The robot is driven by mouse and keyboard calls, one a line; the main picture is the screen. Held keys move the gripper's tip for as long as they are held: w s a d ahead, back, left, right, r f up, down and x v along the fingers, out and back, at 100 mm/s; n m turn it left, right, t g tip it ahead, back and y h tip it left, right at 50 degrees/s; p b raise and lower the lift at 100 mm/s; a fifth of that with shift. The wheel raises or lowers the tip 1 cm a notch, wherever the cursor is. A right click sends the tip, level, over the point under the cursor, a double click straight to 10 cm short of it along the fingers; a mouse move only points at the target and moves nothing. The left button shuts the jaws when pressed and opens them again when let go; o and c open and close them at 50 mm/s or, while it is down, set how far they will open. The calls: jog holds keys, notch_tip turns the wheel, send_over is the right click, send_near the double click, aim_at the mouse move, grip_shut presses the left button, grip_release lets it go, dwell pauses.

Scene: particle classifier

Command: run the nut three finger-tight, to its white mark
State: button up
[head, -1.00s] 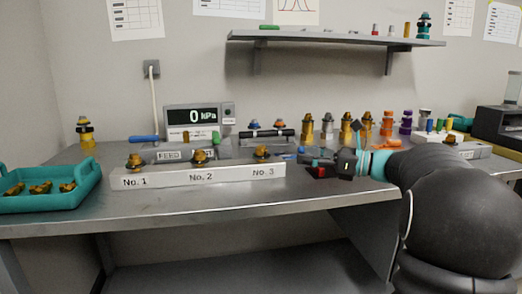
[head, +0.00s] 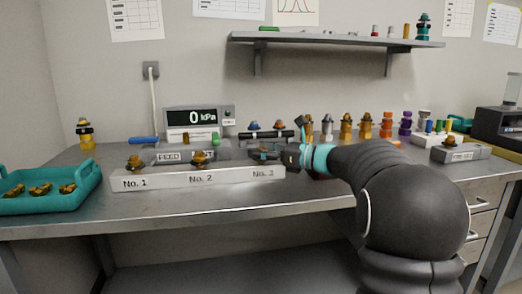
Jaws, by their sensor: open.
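The white block (head: 225,181) near the table's front carries fittings over the labels No. 1, No. 2 and No. 3. Brass nuts show over No. 1 (head: 134,161) and No. 2 (head: 199,158). My gripper (head: 257,153) is open and sits over the No. 3 end of the block, reaching in from the right. Nut three is hidden behind or between the fingers, and I cannot see its white mark. I cannot tell whether the fingers touch the nut.
A teal tray (head: 93,186) with several brass pieces stands at the left. Behind the block are a pressure display (head: 192,117) reading 0 kPa and a FEED unit. Several coloured fittings line the back right. The table front is clear.

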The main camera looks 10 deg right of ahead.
grip_shut()
jog(key=shift+a, duration=0.1)
jog(key=m+t+h+b, duration=0.3)
jog(key=t+h, duration=0.1)
jog(key=shift+f+m, duration=0.1)
jog(key=shift+m, duration=0.3)
jog(key=shift+m+t+h+b, duration=0.5)
jog(key=shift+h+b, duration=0.05)
jog(key=shift+h, duration=0.25)
jog(key=shift+r, duration=0.2)
grip_release()
jog(key=shift+w, duration=0.1)
